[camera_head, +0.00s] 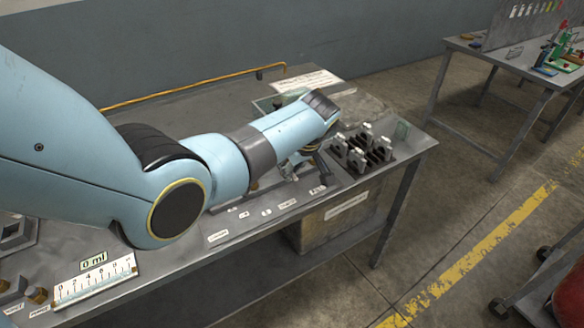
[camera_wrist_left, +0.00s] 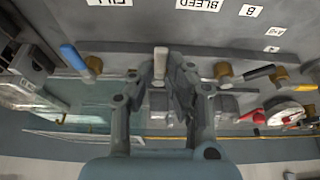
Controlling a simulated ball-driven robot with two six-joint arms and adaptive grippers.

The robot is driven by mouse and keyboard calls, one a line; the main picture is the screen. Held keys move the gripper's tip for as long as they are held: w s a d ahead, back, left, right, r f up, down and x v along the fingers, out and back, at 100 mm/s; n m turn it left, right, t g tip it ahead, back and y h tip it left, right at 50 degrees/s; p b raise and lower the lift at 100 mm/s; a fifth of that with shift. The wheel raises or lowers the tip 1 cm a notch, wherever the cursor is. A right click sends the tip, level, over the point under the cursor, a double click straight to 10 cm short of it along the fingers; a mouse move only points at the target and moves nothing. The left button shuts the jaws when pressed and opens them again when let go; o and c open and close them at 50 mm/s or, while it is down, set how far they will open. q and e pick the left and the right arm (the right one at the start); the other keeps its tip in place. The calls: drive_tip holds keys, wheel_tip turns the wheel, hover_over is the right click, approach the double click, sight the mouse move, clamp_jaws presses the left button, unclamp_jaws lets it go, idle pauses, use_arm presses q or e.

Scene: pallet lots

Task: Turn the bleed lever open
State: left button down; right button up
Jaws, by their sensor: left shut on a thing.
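A pale upright lever handle (camera_wrist_left: 160,61) stands between my left gripper's fingers in the left wrist view, below the BLEED label (camera_wrist_left: 198,4). I take it to be the bleed lever. My left gripper (camera_wrist_left: 160,84) is shut on it, and the fingers hide its lower part. In the head view my left gripper (camera_head: 297,166) is over the bench's front strip, mostly hidden under my wrist, and the lever cannot be made out there. My right gripper is not in view.
In the left wrist view, a blue-handled lever (camera_wrist_left: 76,59) is to the left, and a black-handled lever (camera_wrist_left: 258,73) and a red-and-white round part (camera_wrist_left: 285,112) are to the right. A dark rack of grey fittings (camera_head: 361,152) stands on the bench (camera_head: 408,152) in the head view.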

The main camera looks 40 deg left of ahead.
use_arm(q)
drive_tip(key=c, duration=1.3)
unclamp_jaws()
drive_tip(key=shift+c, duration=0.2)
drive_tip(key=v, duration=1.2)
